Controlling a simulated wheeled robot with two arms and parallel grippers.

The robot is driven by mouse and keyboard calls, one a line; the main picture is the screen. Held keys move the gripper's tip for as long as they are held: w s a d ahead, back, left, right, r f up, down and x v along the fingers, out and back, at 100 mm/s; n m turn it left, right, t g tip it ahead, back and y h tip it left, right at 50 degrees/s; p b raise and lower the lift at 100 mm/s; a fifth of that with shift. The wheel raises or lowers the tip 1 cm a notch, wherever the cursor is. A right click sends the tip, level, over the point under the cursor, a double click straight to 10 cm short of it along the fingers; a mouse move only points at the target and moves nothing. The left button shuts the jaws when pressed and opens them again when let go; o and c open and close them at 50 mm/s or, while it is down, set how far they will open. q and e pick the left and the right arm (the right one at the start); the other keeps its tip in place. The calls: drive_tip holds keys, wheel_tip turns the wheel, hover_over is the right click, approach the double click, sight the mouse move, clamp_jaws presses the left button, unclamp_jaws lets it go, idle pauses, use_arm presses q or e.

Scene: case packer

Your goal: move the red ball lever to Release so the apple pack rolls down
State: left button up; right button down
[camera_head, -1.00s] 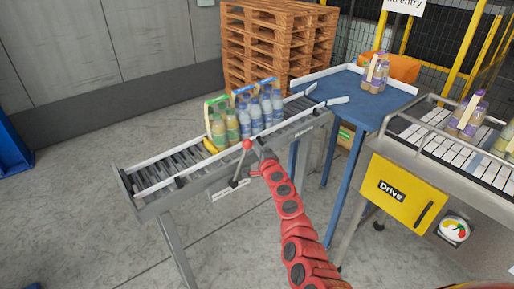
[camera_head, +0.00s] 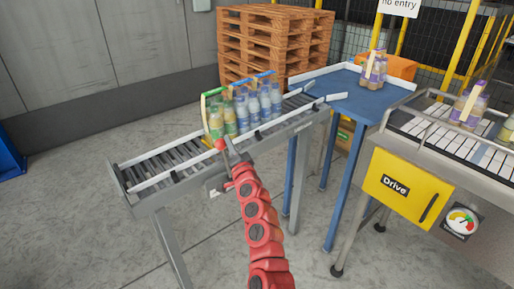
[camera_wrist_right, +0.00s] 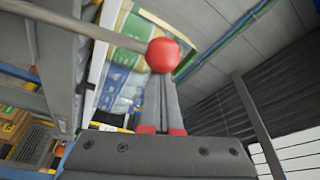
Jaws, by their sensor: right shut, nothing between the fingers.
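The red ball (camera_head: 220,144) of the lever stands at the near side of the roller conveyor; it shows large in the right wrist view (camera_wrist_right: 163,55), with its grey rod running to the left. My right gripper (camera_head: 230,155) is shut and empty, its fingertips (camera_wrist_right: 160,95) right at the ball; I cannot tell whether they touch it. A pack of green and yellowish bottles with a green top (camera_head: 216,118), likely the apple pack, stands upright on the rollers just behind the ball. My arm hides most of the lever rod and its label. My left gripper is out of view.
A blue-topped bottle pack (camera_head: 262,100) stands behind the green one on the conveyor (camera_head: 165,165). The lower left rollers are clear. A blue table (camera_head: 345,100), a yellow Drive box (camera_head: 400,190) and stacked pallets (camera_head: 270,45) stand around.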

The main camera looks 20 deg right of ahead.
drive_tip(key=a+b, duration=0.1)
drive_tip(key=a+n+b, duration=0.1)
drive_tip(key=s+a+f+n+b, duration=0.1)
drive_tip(key=shift+a, duration=0.1)
drive_tip(key=shift+s+a+n+t+y+b, duration=0.3)
drive_tip(key=shift+a+n+y+b, duration=0.1)
drive_tip(key=shift+a+n+b, duration=0.35)
drive_tip(key=shift+f, duration=0.1)
drive_tip(key=d+r, duration=0.1)
drive_tip(key=d+r+p, duration=0.1)
drive_tip(key=r, duration=0.1)
drive_tip(key=shift+w+d, duration=0.15)
drive_tip(key=shift+w, duration=0.2)
drive_tip(key=b, duration=0.3)
approach(222, 142)
drive_tip(key=s+r, duration=0.1)
drive_tip(key=shift+s+d+r, duration=0.15)
drive_tip(key=shift+s+d, duration=0.05)
drive_tip(key=shift+d, duration=0.15)
